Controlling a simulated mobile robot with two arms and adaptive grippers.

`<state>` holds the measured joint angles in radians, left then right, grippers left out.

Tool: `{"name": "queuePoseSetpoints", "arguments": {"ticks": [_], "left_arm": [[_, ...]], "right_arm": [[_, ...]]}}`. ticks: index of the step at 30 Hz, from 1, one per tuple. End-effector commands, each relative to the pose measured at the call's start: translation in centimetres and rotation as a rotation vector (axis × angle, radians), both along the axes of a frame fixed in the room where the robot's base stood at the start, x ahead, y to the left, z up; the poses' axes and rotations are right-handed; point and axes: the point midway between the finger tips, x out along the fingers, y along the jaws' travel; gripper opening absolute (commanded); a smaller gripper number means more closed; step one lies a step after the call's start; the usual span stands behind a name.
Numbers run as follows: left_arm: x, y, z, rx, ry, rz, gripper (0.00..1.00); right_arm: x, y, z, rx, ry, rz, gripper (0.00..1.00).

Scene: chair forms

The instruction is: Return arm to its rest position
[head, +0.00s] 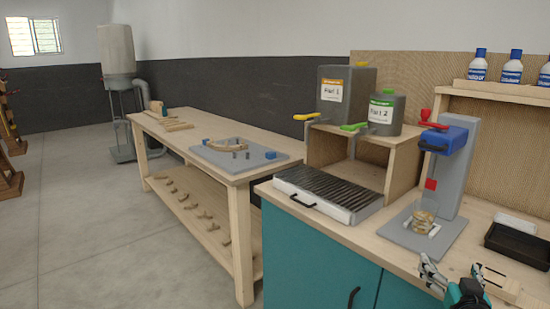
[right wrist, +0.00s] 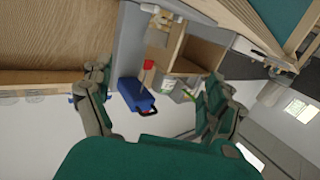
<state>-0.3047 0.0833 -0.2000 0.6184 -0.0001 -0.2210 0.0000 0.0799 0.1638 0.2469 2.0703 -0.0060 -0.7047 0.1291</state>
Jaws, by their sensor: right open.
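My right gripper (head: 452,270) shows at the bottom right of the head view, above the worktop. Its fingers are apart with nothing between them. In the right wrist view the two fingers of my right gripper (right wrist: 157,80) are also spread, one on each side. The view there is turned over, and a blue device head (right wrist: 136,94) shows beyond the fingers. My right gripper is in front of the grey and blue device (head: 455,165), apart from it. My left gripper is not in the frames.
A small stack of pieces (head: 422,221) sits on the device's base. A black tray (head: 516,243) lies at the right. A ridged grey unit (head: 328,190) is on the teal cabinet (head: 310,255). A wooden table (head: 190,138) stands left, with open floor beyond.

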Motion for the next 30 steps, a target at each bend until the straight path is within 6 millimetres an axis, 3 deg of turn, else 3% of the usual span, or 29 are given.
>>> {"name": "queuePoseSetpoints", "arguments": {"ticks": [8,16,20,24,30], "left_arm": [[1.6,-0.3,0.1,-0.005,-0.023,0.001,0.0],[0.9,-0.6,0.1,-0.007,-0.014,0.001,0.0],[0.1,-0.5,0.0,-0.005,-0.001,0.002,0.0],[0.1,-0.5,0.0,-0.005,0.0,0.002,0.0],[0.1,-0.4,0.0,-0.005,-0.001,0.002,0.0]], "right_arm": [[-2.0,2.6,-4.3,0.002,0.145,0.039,0.9],[-6.7,6.7,-10.9,0.008,0.385,0.105,0.9],[-10.9,9.4,-14.9,0.013,0.556,0.153,0.9],[-16.7,12.5,-18.8,0.021,0.758,0.215,0.9],[-23.7,15.6,-21.8,0.031,0.973,0.285,0.9]]}}
